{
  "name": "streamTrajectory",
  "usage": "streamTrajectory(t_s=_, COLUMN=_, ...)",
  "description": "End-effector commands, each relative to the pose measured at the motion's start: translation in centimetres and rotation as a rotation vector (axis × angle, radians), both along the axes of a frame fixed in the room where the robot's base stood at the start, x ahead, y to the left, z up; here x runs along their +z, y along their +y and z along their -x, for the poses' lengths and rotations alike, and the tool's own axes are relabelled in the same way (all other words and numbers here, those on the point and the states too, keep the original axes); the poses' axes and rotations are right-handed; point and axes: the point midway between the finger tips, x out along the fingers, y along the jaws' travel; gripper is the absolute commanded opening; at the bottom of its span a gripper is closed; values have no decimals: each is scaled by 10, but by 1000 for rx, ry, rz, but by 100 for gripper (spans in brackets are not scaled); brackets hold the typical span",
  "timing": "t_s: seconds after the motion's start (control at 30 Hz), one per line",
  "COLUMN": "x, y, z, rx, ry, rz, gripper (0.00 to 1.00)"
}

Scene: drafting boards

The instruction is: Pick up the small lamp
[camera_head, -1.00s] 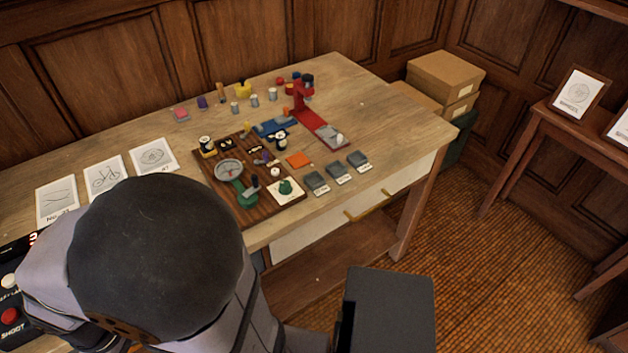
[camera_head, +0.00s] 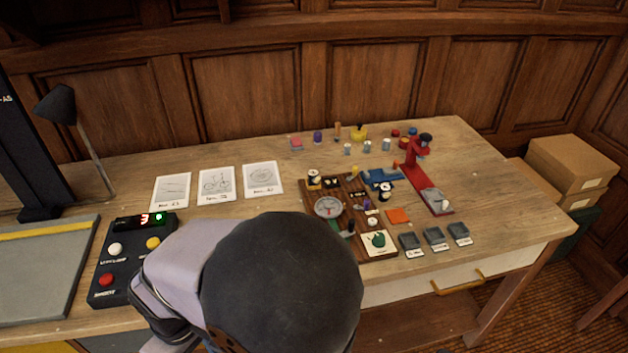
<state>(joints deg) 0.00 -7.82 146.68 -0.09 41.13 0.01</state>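A small lamp (camera_head: 62,106) with a dark conical shade and a thin grey stem stands at the left end of the wooden table (camera_head: 470,160), next to a tall black post. My arm's dark rounded joint fills the bottom middle of the view, far to the right of the lamp. My gripper is outside the view, so its fingers cannot be seen.
A control box (camera_head: 128,258) with buttons and a lit display sits at front left, beside a grey board (camera_head: 40,275). Three cards lie mid-table. A brown wooden board with small parts, a red stand (camera_head: 425,172) and small grey trays (camera_head: 435,238) are at right.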

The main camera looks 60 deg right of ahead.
Motion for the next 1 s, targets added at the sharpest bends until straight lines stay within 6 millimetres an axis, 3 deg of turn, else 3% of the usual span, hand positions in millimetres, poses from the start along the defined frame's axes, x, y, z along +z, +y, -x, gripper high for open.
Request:
streamTrajectory(t_s=0.13, x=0, y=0, z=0, rx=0, ry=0, rz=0, gripper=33)
streamTrajectory(t_s=0.17, x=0, y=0, z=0, rx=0, ry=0, rz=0, gripper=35)
streamTrajectory(t_s=0.2, x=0, y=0, z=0, rx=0, ry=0, rz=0, gripper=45)
streamTrajectory(t_s=0.53, x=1, y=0, z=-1, rx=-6, ry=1, rz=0, gripper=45)
streamTrajectory(t_s=0.7, x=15, y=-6, z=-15, rx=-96, ry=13, rz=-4, gripper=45)
streamTrajectory(t_s=0.87, x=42, y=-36, z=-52, rx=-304, ry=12, rz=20, gripper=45)
streamTrajectory(t_s=1.0, x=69, y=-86, z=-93, rx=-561, ry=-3, rz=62, gripper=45)
